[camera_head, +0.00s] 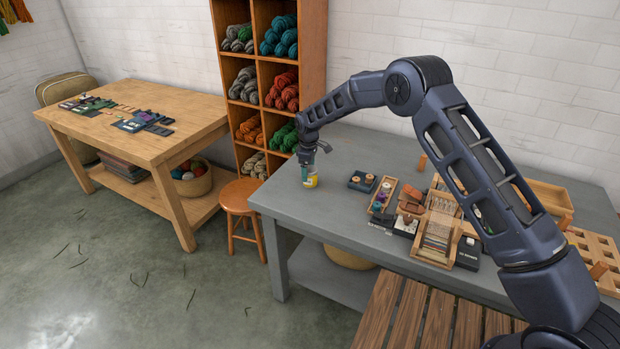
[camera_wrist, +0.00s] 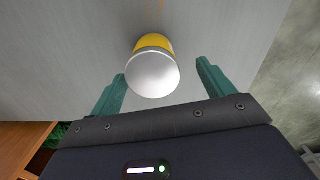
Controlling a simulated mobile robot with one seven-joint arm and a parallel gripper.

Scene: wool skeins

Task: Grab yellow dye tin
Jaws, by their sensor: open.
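The yellow dye tin (camera_head: 312,181) stands near the left end of the grey table (camera_head: 300,212). It has a pale lid and a yellow side. In the wrist view the tin (camera_wrist: 153,68) shows its silvery lid toward me, with a strip of yellow behind it. My gripper (camera_head: 308,172) is right at the tin in the head view. In the wrist view my gripper (camera_wrist: 163,82) is open, with one green finger on each side of the tin. Gaps show between the tin and both fingers. The tin's lower part is mostly hidden behind its lid.
On the grey table, a dark tray (camera_head: 362,182), a small loom (camera_head: 438,235) and a wooden rack (camera_head: 598,250) stand to the right of the tin. A shelf of wool skeins (camera_head: 262,60) is behind. A round stool (camera_head: 240,197) stands left of the table.

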